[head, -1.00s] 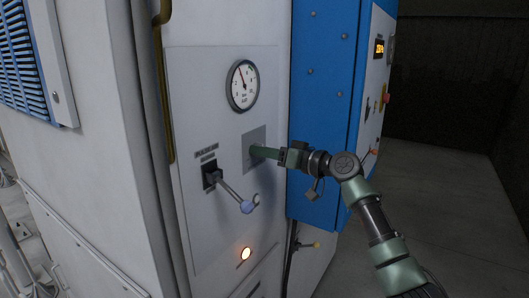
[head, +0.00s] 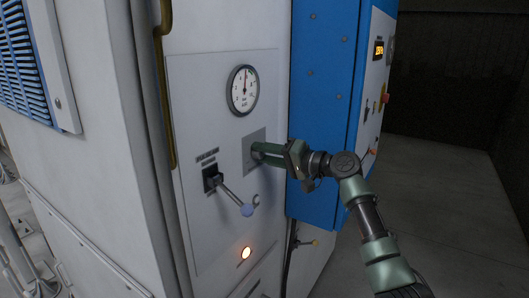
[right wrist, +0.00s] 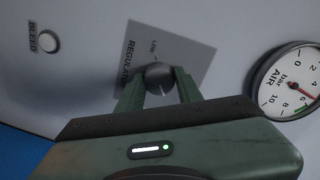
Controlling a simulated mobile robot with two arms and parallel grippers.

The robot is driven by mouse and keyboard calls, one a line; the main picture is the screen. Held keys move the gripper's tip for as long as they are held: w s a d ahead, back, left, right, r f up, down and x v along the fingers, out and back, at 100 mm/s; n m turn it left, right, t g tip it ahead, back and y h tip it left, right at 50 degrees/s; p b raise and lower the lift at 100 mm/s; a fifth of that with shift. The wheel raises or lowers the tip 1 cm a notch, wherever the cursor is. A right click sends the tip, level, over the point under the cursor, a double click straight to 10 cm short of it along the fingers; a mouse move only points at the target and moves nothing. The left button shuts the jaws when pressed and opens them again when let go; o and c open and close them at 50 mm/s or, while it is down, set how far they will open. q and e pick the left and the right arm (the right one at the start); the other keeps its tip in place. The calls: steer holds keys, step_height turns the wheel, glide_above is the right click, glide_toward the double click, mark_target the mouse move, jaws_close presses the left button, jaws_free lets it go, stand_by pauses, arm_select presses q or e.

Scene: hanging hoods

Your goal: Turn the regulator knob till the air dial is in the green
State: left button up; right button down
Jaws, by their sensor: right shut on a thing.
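The regulator knob (right wrist: 158,74) is a dark round knob on a grey plate marked REGULATOR and LOW. It sits between the fingertips of my right gripper (right wrist: 159,84), which is shut on it. In the head view, my right gripper (head: 258,152) reaches the plate (head: 250,139) and hides the knob. The round white air dial (head: 243,90) is above the plate, its needle nearly straight up. In the right wrist view the dial (right wrist: 285,82) shows a red needle near the 6, apart from the small green band. My left gripper is in no view.
A lever with a pale blue ball end (head: 247,210) sticks out below left of the plate. A lit orange lamp (head: 245,253) is lower down. A BLEED button (right wrist: 49,42) is near the plate. A blue cabinet (head: 323,110) stands close on the right.

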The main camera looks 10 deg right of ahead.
stand_by(0.3)
steer(key=c, duration=0.9)
jaws_free()
steer(key=shift+c, duration=0.2)
steer(key=shift+s+d+f+b, duration=0.1)
steer(key=shift+s+d+b, duration=0.25)
steer(key=shift+d, duration=0.1)
steer(key=b+v, duration=0.2)
steer(key=v, duration=0.4)
steer(key=shift+s+d+b, duration=0.25)
steer(key=shift+b, duration=0.15)
